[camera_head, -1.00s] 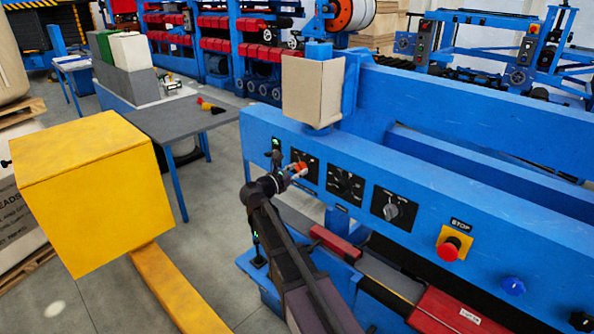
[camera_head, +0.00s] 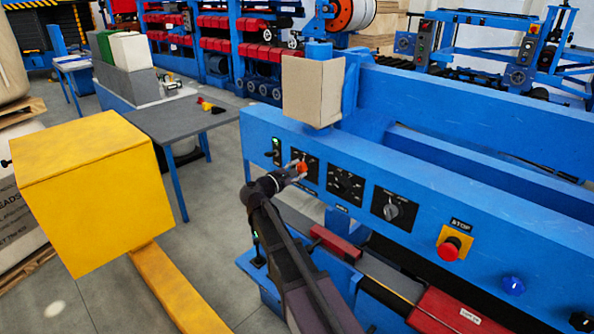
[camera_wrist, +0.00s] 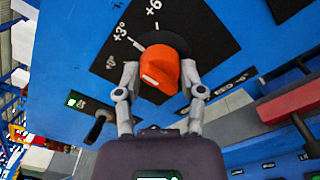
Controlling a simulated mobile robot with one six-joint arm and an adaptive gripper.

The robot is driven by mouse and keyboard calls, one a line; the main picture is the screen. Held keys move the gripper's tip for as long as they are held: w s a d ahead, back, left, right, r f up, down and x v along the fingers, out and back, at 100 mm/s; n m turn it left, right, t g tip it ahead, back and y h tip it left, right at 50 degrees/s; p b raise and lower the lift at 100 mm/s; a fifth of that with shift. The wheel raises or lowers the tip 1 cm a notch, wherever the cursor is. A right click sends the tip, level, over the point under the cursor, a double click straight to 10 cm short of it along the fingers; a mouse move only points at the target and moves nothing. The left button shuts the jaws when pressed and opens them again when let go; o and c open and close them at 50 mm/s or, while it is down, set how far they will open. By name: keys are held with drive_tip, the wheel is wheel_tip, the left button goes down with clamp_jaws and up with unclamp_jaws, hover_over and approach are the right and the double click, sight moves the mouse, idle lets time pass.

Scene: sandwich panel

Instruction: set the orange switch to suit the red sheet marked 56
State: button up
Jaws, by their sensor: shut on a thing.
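The orange switch (camera_wrist: 160,68) is a rotary knob on a black dial plate (camera_wrist: 190,30) with white marks; "+3°" and "+6" can be read, with a smaller mark near "0". In the wrist view my gripper (camera_wrist: 158,82) has one finger on each side of the knob and is shut on it. In the head view the orange switch (camera_head: 302,167) shows at my gripper's tip on the blue panel. A red sheet (camera_head: 450,312) lies at the lower right with a small white label too small to read.
Right of the switch are a black dial (camera_head: 344,185), a grey knob (camera_head: 391,211), a red stop button (camera_head: 449,249) and a blue knob (camera_head: 513,286). A black lever (camera_wrist: 97,127) is close to my gripper's left finger.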

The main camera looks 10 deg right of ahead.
drive_tip(key=m, duration=0.4)
drive_tip(key=shift+w+r+m, duration=0.1)
drive_tip(key=shift+m, duration=0.2)
drive_tip(key=m, duration=0.4)
idle(0.3)
drive_tip(key=o, duration=1.2)
drive_tip(key=shift+d, duration=0.1)
drive_tip(key=shift+c, duration=0.2)
drive_tip(key=v, duration=1.2)
